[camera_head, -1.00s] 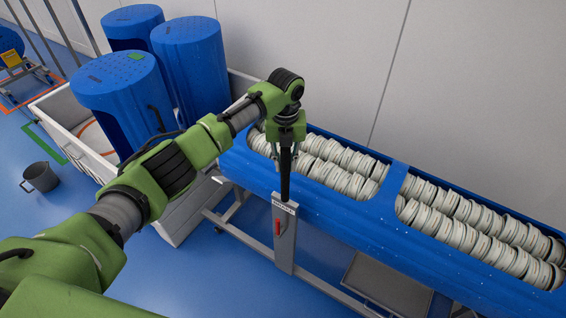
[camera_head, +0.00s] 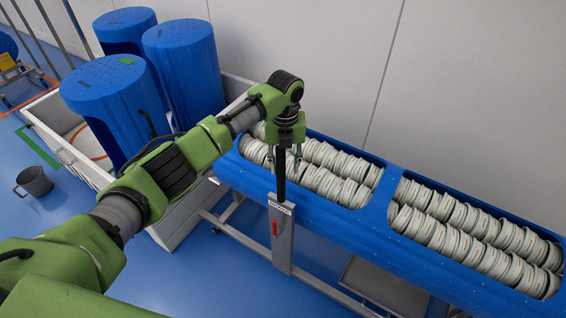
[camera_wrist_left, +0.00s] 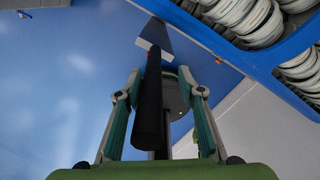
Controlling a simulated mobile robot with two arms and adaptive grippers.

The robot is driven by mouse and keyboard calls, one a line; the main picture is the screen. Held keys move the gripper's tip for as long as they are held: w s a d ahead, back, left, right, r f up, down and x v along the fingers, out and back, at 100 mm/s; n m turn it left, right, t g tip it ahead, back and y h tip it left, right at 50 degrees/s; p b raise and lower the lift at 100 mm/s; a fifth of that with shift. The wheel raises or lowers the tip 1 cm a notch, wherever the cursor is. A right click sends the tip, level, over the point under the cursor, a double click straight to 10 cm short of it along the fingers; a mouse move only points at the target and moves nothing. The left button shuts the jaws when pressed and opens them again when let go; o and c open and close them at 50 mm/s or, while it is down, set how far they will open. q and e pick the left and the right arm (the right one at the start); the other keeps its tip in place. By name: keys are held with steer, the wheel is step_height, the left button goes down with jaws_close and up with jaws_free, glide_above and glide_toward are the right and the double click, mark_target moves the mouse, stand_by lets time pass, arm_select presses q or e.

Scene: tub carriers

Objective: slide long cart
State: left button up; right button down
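The long cart (camera_head: 325,213) is a blue trough on a grey wheeled frame, holding rows of white ringed parts in two openings. A black upright handle (camera_head: 281,190) stands at its near side, above a grey post with a brake label and a red lever (camera_head: 274,228). My left gripper (camera_head: 284,165) points down over the handle with its fingers spread. In the left wrist view the black handle (camera_wrist_left: 150,105) runs between the open fingers (camera_wrist_left: 160,80), with gaps on both sides. My right gripper is not in view.
A white bin (camera_head: 66,150) with blue perforated drums (camera_head: 110,80) stands left of the cart. A grey wall (camera_head: 480,90) runs behind the cart. A grey tray (camera_head: 385,285) sits low under it.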

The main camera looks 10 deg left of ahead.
arm_select(q)
steer(key=shift+w, duration=0.1)
steer(key=shift+a+r, duration=0.25)
steer(key=shift+r, duration=0.2)
step_height(320, 180, up, 11)
steer(key=shift+d, duration=0.25)
stand_by(0.4)
